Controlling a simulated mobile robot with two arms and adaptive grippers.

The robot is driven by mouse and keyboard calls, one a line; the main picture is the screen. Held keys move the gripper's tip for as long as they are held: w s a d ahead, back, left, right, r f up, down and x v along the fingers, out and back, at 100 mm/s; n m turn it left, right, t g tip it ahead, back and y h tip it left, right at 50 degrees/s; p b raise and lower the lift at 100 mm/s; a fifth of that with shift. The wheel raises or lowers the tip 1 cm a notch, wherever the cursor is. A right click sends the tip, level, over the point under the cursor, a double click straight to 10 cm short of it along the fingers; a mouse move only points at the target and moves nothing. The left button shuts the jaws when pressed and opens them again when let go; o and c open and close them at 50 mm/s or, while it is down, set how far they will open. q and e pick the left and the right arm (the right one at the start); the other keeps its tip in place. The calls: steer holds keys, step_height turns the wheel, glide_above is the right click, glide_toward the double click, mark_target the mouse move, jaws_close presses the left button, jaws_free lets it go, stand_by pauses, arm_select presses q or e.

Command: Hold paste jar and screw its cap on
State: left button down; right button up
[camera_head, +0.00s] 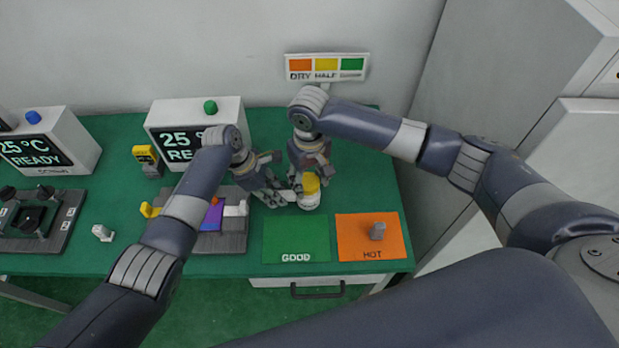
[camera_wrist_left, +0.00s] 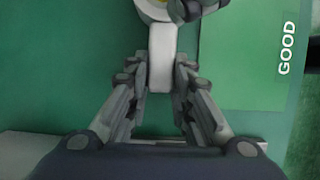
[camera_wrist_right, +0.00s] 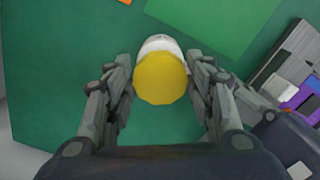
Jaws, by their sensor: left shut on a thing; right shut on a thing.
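The paste jar is white (camera_head: 309,204) and stands over the green table just behind the GOOD mat. Its yellow cap (camera_head: 311,184) is at its top; the right wrist view shows the cap (camera_wrist_right: 161,79) with the white jar (camera_wrist_right: 160,44) behind it. I cannot tell how far the cap is screwed on. My left gripper (camera_head: 284,196) is shut on a white bar-like handle (camera_wrist_left: 162,60) that reaches to the jar. My right gripper (camera_head: 314,174) is above and is shut on the yellow cap, with a finger on either side. The fingers partly hide the jar.
A grey fixture (camera_head: 221,236) with coloured parts is left of the jar. A temperature box (camera_head: 180,120) and a DRY sign (camera_head: 327,67) stand behind.

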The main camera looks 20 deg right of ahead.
mark_target(309, 183)
steer(key=shift+f, duration=0.95)
steer(key=o, duration=0.8)
step_height(309, 183, up, 12)
stand_by(0.5)
